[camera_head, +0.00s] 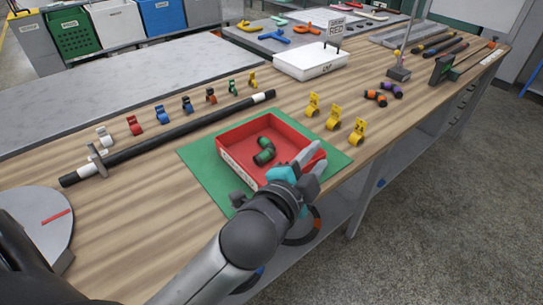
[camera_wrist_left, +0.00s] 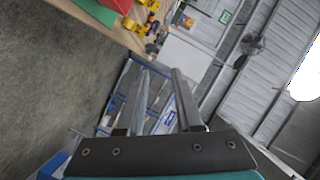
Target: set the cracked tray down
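A red tray (camera_head: 236,167) with a white label on its front wall sits on a green mat (camera_head: 197,161). I cannot make out a crack in it. A dark green hose piece (camera_head: 264,152) lies inside. My left gripper (camera_head: 320,155) is at the tray's near right corner and hides part of it. Its fingers are apart; in the left wrist view the gap between the fingers (camera_wrist_left: 160,72) holds nothing. I cannot tell whether a finger touches the tray. My right gripper is not in view.
A long black hose (camera_head: 170,138) lies left of the tray, with several coloured clips behind it. Yellow clips (camera_head: 333,118) stand to the right. A white tray (camera_head: 310,62) with a sign is farther back.

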